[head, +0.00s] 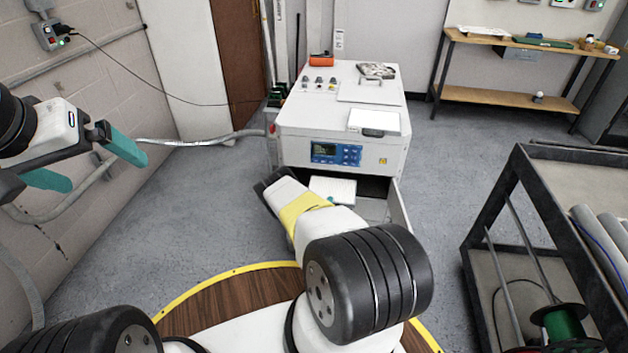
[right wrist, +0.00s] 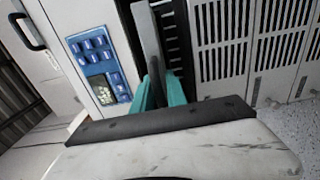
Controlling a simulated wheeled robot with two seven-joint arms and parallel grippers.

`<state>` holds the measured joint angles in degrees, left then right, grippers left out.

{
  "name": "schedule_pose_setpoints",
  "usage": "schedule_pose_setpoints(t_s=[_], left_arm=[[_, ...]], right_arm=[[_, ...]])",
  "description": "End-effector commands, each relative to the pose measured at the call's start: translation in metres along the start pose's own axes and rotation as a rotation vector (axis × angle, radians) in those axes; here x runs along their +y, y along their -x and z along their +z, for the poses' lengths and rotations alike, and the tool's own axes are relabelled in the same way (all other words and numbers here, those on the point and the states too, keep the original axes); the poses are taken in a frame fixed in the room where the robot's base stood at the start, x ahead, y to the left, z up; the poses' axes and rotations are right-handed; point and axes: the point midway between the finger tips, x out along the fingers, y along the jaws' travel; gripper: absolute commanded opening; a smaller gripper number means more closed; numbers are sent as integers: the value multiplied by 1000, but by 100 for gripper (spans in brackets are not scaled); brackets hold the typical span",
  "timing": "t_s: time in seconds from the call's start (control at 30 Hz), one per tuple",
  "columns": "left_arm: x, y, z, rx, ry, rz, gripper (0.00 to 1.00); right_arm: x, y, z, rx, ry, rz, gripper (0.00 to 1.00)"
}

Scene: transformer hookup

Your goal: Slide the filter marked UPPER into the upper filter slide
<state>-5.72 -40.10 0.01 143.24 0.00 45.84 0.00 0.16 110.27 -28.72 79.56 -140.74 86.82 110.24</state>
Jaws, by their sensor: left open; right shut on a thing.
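The white cabinet (head: 340,135) with a blue control panel stands ahead, its front open below the panel. My right arm reaches to this opening. In the right wrist view my right gripper (right wrist: 160,92) is shut on a thin pale panel with a dark handle, which I take to be the filter (right wrist: 147,35). It is seen nearly edge-on beside a dark slotted opening (right wrist: 177,40); I cannot tell whether it is inside a slide. A white face, likely the same filter, shows in the head view (head: 335,187). No UPPER mark is readable. My left gripper (head: 90,165) is open and empty, far left.
An open door panel (head: 401,208) stands at the right of the opening. A white piece with a dark handle (head: 374,122) lies on the cabinet top. A dark cart (head: 500,200) stands at the right. The floor at left is clear.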

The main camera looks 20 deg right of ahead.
Motion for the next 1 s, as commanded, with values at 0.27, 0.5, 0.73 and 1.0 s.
schedule_pose_setpoints(t_s=[0.27,0.5,0.73,1.0], left_arm=[[0,0,0,0,0,0,100],[0,0,0,0,0,0,100],[0,0,0,0,0,0,100],[0,0,0,0,0,0,100]], right_arm=[[-9,1,6,2,-3,-2,0],[-9,0,6,3,-1,-1,0],[-8,-16,6,3,-3,0,0],[-8,-42,6,3,-2,0,0]])
